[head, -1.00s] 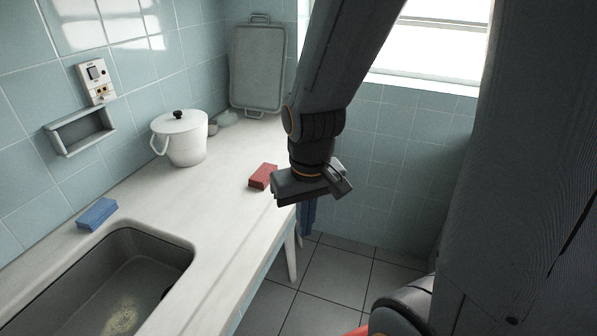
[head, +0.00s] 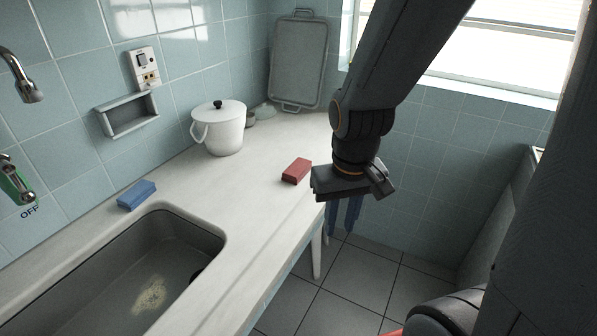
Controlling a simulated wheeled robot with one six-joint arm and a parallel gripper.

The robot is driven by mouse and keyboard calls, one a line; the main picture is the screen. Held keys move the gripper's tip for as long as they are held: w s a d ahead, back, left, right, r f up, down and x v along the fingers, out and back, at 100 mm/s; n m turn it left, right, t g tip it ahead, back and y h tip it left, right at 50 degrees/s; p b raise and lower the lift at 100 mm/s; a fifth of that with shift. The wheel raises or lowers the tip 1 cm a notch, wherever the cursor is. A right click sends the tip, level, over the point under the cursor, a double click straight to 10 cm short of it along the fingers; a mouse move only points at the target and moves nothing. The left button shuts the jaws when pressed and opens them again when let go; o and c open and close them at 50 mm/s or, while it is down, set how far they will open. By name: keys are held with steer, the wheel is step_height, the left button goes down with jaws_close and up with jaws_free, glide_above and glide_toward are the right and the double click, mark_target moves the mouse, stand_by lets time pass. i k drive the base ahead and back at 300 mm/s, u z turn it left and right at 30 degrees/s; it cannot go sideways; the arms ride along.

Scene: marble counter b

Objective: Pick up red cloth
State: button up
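The red cloth (head: 296,171) is a small folded block lying on the white counter near its front edge, right of the middle of the head view. My gripper (head: 345,196) hangs from my arm just to the right of the cloth in the picture, at the counter's edge. A dark part of the gripper comes close to the cloth, and I cannot tell the gap in depth. The fingers are seen from above and the side, so their opening is hidden. Nothing shows held in it.
A blue cloth (head: 137,195) lies behind the sink (head: 160,262). A white lidded pot (head: 220,128) stands near the wall. A grey tray (head: 299,62) leans in the corner. The counter (head: 255,200) between sink and red cloth is clear.

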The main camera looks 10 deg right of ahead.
mark_target(296, 172)
steer(key=z, duration=0.6)
steer(key=i, duration=1)
steer(key=u, duration=0.45)
